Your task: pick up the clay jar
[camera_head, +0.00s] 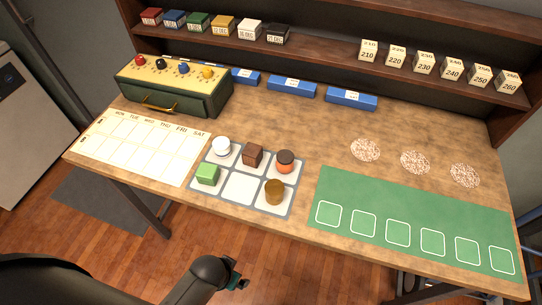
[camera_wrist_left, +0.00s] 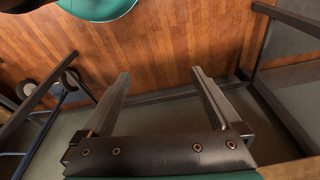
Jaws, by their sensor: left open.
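The orange-red jar with a dark top (camera_head: 285,162), which looks like the clay jar, stands upright in the back right cell of a grey tray (camera_head: 228,206) on the table. My left gripper (camera_head: 236,281) is low in front of the table's front edge, well apart from the jar. The jar is not in the left wrist view. My right gripper is not in view.
Beside the jar stand a brown cube (camera_head: 253,154), a white round item (camera_head: 221,147), a green box (camera_head: 207,174) and a brown-gold cylinder (camera_head: 275,192). A green mat (camera_head: 400,215) lies right, a calendar sheet (camera_head: 140,148) left. The table's front edge lies between gripper and tray.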

